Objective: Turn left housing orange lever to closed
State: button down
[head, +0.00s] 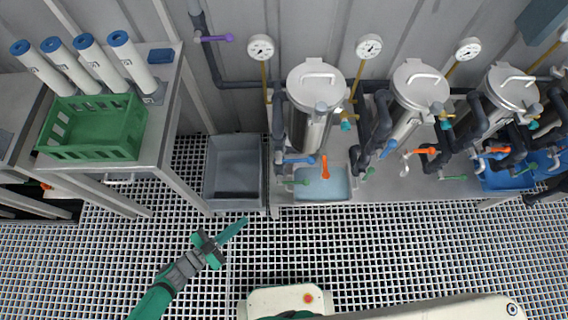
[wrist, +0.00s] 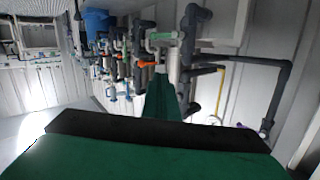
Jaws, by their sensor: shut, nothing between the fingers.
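The left housing (head: 309,124) is a steel vessel with a domed lid at the left of the row of vessels. Its orange lever (head: 324,168) sits low at its front, above a blue-lined basin, and points toward the viewer. My gripper (head: 243,221) is left of and nearer than the lever, over the grated floor, apart from it. The gripper is shut and empty, its fingers pointing up and right. In the wrist view the green fingers (wrist: 160,99) point at dark pipes. Orange parts show there beyond the fingertips; I cannot tell which vessel they belong to.
Beside the orange lever are a blue lever (head: 299,160) and a green lever (head: 297,182). A grey bin (head: 234,196) stands left of the left housing. A table (head: 166,124) with a green crate (head: 79,148) is at left. Open grating lies before the vessels.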

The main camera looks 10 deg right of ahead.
jog(key=w+d+m+g+h, duration=0.3)
jog(key=w+m+g+h, duration=0.15)
jog(key=w, duration=0.55)
jog(key=m+g, duration=0.2)
jog(key=g, duration=0.5)
send_near(325, 164)
jog(key=shift+t+h, duration=0.25)
jog(key=d, duration=0.1)
jog(key=s+d, duration=0.1)
jog(key=d, duration=0.3)
jog(key=shift+s+d+f, duration=0.25)
jog(key=shift+s+f, duration=0.1)
jog(key=shift+s, duration=0.05)
